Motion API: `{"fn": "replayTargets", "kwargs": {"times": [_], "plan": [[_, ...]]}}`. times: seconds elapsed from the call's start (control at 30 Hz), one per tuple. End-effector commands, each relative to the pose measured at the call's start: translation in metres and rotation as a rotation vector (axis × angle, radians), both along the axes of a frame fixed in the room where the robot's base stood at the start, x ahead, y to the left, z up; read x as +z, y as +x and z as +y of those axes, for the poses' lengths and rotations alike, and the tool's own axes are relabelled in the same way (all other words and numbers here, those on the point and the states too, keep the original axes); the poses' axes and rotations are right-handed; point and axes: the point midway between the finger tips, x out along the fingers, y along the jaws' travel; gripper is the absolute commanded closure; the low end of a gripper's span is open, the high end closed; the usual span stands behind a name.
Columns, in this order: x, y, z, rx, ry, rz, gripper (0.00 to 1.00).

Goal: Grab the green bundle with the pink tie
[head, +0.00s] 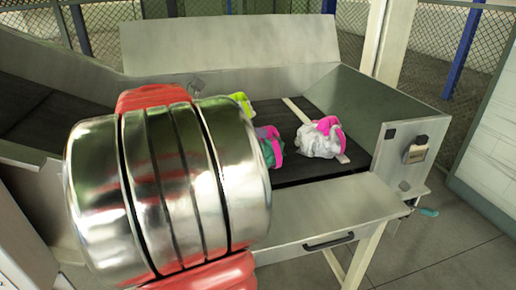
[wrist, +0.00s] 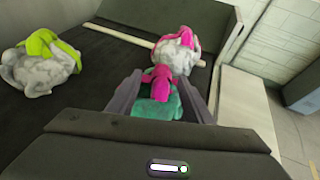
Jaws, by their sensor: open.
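The green bundle with the pink tie (wrist: 157,106) lies on the dark belt in the wrist view, between the two fingers of my gripper (wrist: 160,101). Its pink tie (wrist: 160,80) points away from my gripper, close to a white bundle. My gripper is open, with one finger on each side of the green bundle; I cannot tell whether they touch it. In the head view the green bundle (head: 268,152) shows only in part, behind my arm, and the fingers are hidden there.
A white bundle with a pink tie (head: 318,139) lies just beyond the green one. A pale bundle with a lime tie (wrist: 40,62) lies at the left in the wrist view. A pale strip (wrist: 119,33) crosses the belt. Metal side walls (head: 372,103) bound the belt.

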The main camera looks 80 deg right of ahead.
Motion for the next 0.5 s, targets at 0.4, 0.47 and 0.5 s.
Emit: {"fn": "replayTargets", "kwargs": {"times": [0.4,0.47,0.5], "plan": [[-0.019,-0.026,-0.028,0.000,0.001,-0.001,0.54],[-0.019,-0.026,-0.028,0.001,0.001,-0.001,0.54],[-0.019,-0.026,-0.028,0.001,0.001,-0.001,0.54]]}}
